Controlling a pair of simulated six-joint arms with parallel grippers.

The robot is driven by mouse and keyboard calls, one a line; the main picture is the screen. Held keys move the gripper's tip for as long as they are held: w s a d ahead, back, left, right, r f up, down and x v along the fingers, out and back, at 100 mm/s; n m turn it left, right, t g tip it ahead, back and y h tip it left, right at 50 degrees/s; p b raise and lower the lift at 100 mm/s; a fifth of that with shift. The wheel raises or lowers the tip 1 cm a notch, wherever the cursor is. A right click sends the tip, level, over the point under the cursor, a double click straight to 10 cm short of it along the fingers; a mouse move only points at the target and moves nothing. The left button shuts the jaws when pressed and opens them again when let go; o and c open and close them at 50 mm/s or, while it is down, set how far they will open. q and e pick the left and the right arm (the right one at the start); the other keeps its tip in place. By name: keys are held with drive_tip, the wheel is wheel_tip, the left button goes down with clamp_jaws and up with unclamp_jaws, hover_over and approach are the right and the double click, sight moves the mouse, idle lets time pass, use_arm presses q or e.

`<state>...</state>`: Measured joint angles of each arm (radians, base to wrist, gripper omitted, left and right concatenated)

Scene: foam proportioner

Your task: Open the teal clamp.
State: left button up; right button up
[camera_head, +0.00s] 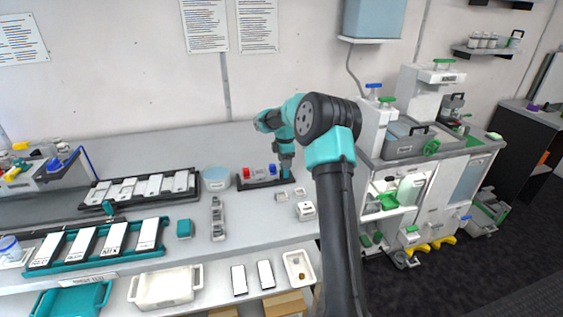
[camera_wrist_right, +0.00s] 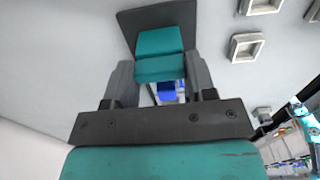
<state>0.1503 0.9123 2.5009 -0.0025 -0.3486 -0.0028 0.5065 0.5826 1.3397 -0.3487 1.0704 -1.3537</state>
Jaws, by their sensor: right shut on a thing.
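The teal clamp (camera_wrist_right: 160,54) shows in the right wrist view as two teal blocks on a dark base plate (camera_wrist_right: 134,22). My right gripper (camera_wrist_right: 158,80) is shut on it, with a grey finger on each side. In the head view my right gripper (camera_head: 286,165) points down at the right end of a dark stand (camera_head: 250,184). The clamp is mostly hidden behind the gripper there. A red piece (camera_head: 246,173) and a blue piece (camera_head: 272,170) stand on the same stand to its left. My left gripper is not in view.
A light blue round tub (camera_head: 216,178) stands just left of the stand. Small white holders (camera_head: 306,210) lie in front of the gripper. Black and teal trays with white slabs (camera_head: 139,188) fill the left. A machine (camera_head: 400,140) stands to the right.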

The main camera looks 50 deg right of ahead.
drive_tip(key=shift+s+d, duration=0.2)
drive_tip(key=shift+d, duration=0.1)
drive_tip(key=o, duration=1.3)
drive_tip(key=shift+r, duration=0.15)
wheel_tip(320, 180, up, 17)
drive_tip(key=shift+r, duration=0.1)
